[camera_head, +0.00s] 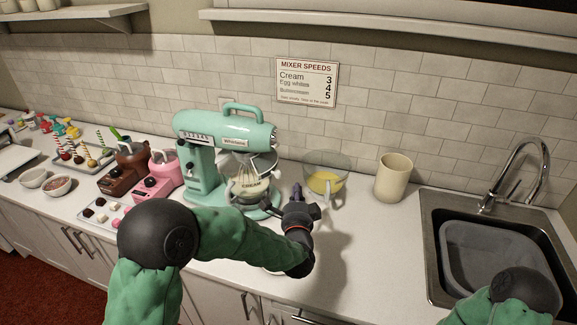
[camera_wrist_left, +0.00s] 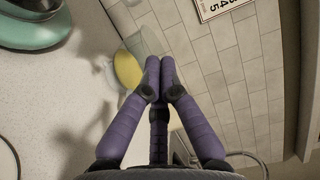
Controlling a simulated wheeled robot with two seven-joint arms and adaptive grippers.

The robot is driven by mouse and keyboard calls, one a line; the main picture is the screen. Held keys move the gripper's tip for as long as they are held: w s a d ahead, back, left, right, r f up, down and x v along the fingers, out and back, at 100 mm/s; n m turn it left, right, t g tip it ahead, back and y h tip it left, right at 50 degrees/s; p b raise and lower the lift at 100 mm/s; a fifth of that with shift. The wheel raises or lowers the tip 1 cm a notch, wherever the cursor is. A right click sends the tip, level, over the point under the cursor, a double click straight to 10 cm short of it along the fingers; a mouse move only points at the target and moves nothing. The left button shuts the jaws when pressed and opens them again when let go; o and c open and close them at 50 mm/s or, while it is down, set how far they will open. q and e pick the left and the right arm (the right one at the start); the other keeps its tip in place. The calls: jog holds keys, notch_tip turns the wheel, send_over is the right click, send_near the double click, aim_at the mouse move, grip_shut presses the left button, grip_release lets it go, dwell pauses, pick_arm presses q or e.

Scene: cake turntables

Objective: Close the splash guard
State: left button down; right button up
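The mint-green stand mixer (camera_head: 225,130) stands on the counter against the tiled wall. A bowl with pale contents (camera_head: 248,188) sits under its head. A clear piece (camera_head: 263,162) that looks like the splash guard shows at the bowl's top right, below the mixer head; its exact position is hard to tell. My left gripper (camera_head: 297,192) is just right of the bowl, apart from it as far as I can see. In the left wrist view its purple fingers (camera_wrist_left: 160,68) are together at the tips, with nothing visible between them. My right gripper is out of view.
A clear jug with yellow liquid (camera_head: 326,182) stands right behind my left gripper. A cream canister (camera_head: 393,178) and the sink (camera_head: 500,245) are further right. Pink (camera_head: 158,175) and brown (camera_head: 125,168) small mixer-like items stand left. Counter in front of the canister is clear.

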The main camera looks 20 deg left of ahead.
pick_arm(q)
jog(key=w+a+b, duration=0.3)
jog(key=w+a, duration=0.2)
jog(key=w, duration=0.1)
jog(key=shift+w, duration=0.2)
dwell(0.4)
jog(key=shift+s+b, duration=0.1)
jog(key=shift+b, duration=0.2)
